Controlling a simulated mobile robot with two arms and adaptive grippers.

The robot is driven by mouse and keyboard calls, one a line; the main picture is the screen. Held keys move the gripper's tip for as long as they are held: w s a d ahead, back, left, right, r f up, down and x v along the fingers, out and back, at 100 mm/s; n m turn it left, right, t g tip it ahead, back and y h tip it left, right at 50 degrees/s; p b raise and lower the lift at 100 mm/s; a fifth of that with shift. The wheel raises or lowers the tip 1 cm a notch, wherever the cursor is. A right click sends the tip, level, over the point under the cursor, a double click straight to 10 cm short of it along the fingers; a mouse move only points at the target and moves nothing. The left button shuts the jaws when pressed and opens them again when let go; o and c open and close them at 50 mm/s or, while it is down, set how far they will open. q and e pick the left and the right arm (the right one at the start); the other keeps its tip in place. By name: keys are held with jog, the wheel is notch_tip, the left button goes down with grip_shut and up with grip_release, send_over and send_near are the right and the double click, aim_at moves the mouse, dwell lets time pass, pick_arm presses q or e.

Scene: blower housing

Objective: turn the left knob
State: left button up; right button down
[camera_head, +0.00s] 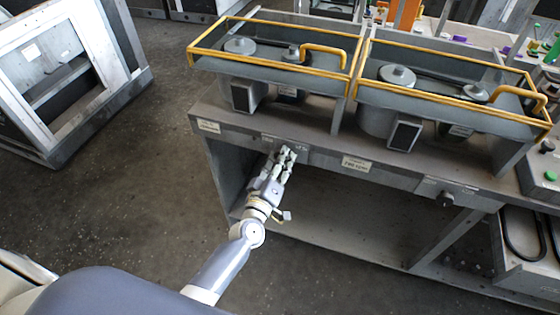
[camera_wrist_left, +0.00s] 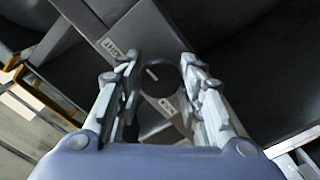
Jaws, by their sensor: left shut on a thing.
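The left knob (camera_wrist_left: 163,80) is a dark round knob with a short white pointer mark, on a grey front panel. In the left wrist view it sits between the two fingers of my left gripper (camera_wrist_left: 162,82), which is shut on it. In the head view my left gripper (camera_head: 286,153) reaches the front panel of the grey bench, and its fingers hide the left knob. My right gripper is in neither view.
The grey bench (camera_head: 350,143) carries blower units inside yellow guard rails (camera_head: 270,70). A second dark knob (camera_head: 445,199) is on the panel further right. A metal frame (camera_head: 50,80) stands at the left. The floor (camera_head: 150,190) between is clear.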

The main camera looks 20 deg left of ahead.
pick_arm(q)
jog(key=n+b, duration=0.2)
jog(key=n, duration=0.9)
jog(key=shift+r, duration=0.1)
jog(key=shift+n, duration=0.3)
dwell(0.3)
jog(key=o, duration=1.1)
jog(key=shift+c, duration=0.2)
jog(key=shift+s, duration=0.15)
jog(key=s, duration=1.1)
jog(key=shift+s+a, duration=0.15)
jog(key=shift+s, duration=0.25)
